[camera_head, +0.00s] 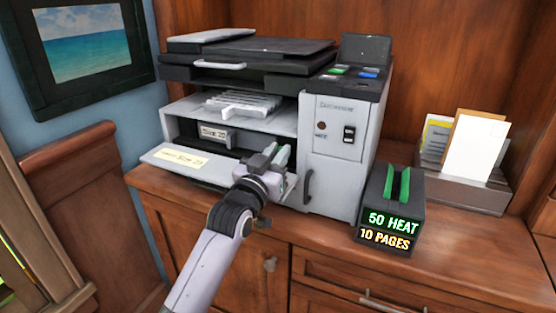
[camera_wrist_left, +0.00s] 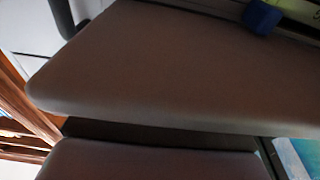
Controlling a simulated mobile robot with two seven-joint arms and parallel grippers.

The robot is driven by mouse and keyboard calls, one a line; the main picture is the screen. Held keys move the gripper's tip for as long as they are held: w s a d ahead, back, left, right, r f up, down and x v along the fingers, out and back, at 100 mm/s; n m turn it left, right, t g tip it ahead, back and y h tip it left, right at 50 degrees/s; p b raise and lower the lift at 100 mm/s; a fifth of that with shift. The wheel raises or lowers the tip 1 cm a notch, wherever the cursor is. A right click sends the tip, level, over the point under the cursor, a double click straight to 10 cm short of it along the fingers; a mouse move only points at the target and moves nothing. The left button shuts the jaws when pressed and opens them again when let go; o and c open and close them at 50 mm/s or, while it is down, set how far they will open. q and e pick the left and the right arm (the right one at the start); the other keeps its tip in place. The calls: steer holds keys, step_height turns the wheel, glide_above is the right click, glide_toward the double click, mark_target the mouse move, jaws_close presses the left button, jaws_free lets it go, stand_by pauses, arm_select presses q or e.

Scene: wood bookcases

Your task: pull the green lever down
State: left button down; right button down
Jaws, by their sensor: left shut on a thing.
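A green lever (camera_head: 284,157) stands at the front of the grey printer (camera_head: 330,165), right of its open lower compartment. My left gripper (camera_head: 270,160) reaches up to it from below and is shut on it; the fingers hide part of the lever. In the left wrist view, large grey-brown surfaces fill most of the picture, and the lever cannot be made out there. My right gripper is in neither view.
A labelled flap (camera_head: 178,166) juts out left of my gripper. A dark handle (camera_head: 307,187) is just right of it. A black box (camera_head: 390,215) with green uprights reads "50 HEAT" and "10 PAGES". A paper holder (camera_head: 470,188) stands farther right on the wooden cabinet top.

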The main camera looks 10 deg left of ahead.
arm_select(q)
steer(key=shift+s+f+t+b, duration=0.1)
steer(key=shift+f+t+b, duration=0.35)
steer(key=shift+b, duration=0.1)
steer(key=shift+r, duration=0.1)
steer(key=c, duration=1)
jaws_free()
steer(key=shift+c, duration=0.2)
steer(key=shift+s, duration=0.15)
steer(key=shift+p+v, duration=0.35)
steer(key=shift+v, duration=3.15)
steer(key=shift+a, duration=0.1)
